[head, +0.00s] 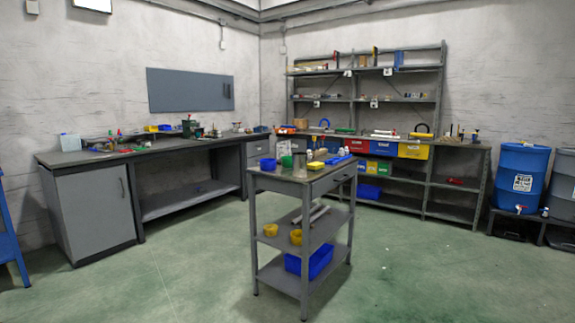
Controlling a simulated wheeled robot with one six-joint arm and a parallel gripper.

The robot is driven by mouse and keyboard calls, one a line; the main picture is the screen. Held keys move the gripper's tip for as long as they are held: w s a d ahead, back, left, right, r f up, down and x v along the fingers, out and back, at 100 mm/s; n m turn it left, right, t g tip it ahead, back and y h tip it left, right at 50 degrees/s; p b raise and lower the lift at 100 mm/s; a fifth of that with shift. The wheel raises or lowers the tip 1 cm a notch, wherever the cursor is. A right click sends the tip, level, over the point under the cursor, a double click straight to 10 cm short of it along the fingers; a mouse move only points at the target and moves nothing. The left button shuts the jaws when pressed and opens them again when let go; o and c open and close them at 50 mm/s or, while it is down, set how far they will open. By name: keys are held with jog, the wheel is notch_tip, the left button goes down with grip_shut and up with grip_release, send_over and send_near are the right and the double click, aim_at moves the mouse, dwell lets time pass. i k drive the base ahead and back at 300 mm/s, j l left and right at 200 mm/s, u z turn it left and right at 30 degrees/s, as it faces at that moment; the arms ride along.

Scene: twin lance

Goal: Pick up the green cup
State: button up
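A small green cup (286,161) stands on the top of a grey shelved cart (310,179) in the middle of the room. It is beside a blue container on its left and a grey cylindrical object on its right. The cup is small in the picture, so its details are hard to make out. My gripper does not show in the head view.
Blue container (267,165) and grey cylinder (299,163) crowd the cup. Yellow cups (270,230) and a blue bin (310,262) sit on lower shelves. Workbenches (160,147) line the walls; blue barrel (521,172) stands right. Green floor (190,270) around the cart is clear.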

aim_at(286, 161)
jog(key=i, duration=1.95)
jog(key=i+l, duration=0.15)
jog(key=i, duration=1.8)
jog(key=j+u, duration=0.05)
jog(key=j, duration=0.05)
